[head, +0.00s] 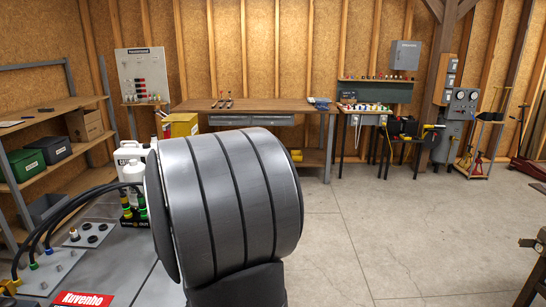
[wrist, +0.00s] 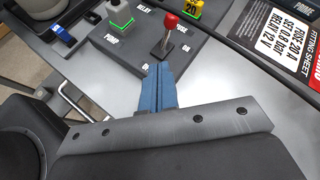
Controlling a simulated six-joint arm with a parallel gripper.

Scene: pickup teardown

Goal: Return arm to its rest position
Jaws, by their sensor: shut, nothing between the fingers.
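My gripper (wrist: 160,68) shows in the wrist view with its two blue fingers pressed together and nothing between them. The fingertips point at a dark panel (wrist: 140,45) and overlap it in the picture; I see no clear contact. A lever with a red knob (wrist: 171,22) stands just beyond the fingertips. In the head view a large grey ribbed part of my arm (head: 225,200) fills the centre, and my gripper is not visible there.
A green-lit block (wrist: 119,13) and a yellow block marked 20 (wrist: 193,9) sit on the panel. A fitting sheet (wrist: 270,35) lies at right. Beyond stand a workbench (head: 265,106), shelves (head: 55,105) and white jugs (head: 130,165).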

